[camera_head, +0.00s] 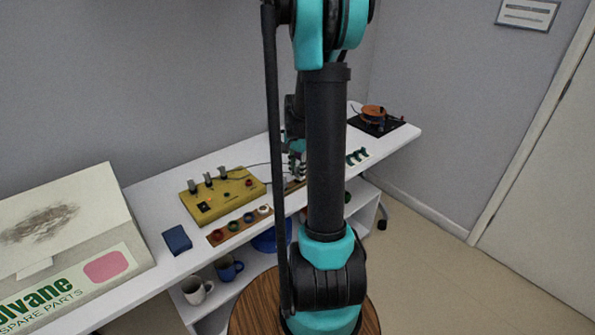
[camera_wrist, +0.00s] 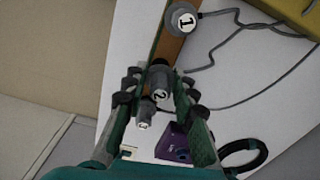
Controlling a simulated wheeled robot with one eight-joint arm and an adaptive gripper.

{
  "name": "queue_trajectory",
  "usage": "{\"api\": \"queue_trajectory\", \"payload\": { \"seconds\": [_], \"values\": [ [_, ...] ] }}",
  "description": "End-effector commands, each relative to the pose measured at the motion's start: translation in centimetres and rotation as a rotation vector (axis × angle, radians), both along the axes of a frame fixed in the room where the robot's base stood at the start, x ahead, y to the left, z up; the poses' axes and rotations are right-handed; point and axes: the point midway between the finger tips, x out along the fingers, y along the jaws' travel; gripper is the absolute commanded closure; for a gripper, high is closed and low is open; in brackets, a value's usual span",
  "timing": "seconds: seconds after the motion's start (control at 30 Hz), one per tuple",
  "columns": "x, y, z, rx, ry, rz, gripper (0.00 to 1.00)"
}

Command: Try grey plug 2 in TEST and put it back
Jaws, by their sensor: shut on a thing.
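My gripper (camera_wrist: 158,82) is shut on grey plug 2 (camera_wrist: 162,93), whose numbered end faces the wrist camera. Plug 1 (camera_wrist: 183,20) stands apart, at the top of the wrist view, by a brown wooden strip (camera_wrist: 169,48). Another small grey plug (camera_wrist: 144,123) shows between my fingers; its mark is hard to read. In the head view my gripper (camera_head: 297,168) is partly hidden by my arm, over the white bench. The yellow box (camera_head: 228,201) with several upright grey pieces stands to its left. I cannot make out a TEST label.
A brown strip with coloured rings (camera_head: 241,226) lies before the yellow box. A blue box (camera_head: 177,240) and a large carton (camera_head: 75,225) are to the left. A turntable (camera_head: 378,120) is at the far end. Grey cables (camera_wrist: 243,50) cross the bench; a purple box (camera_wrist: 172,143) is near my fingers.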

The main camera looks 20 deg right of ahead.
Motion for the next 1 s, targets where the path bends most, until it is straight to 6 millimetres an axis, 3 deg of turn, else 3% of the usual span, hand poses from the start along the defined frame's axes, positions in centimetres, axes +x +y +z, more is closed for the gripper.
{"api": "queue_trajectory", "payload": {
  "seconds": [1.0],
  "values": [
    [0.0,-0.01,-0.92,0.0,0.0,0.0,0.97]
  ]
}}
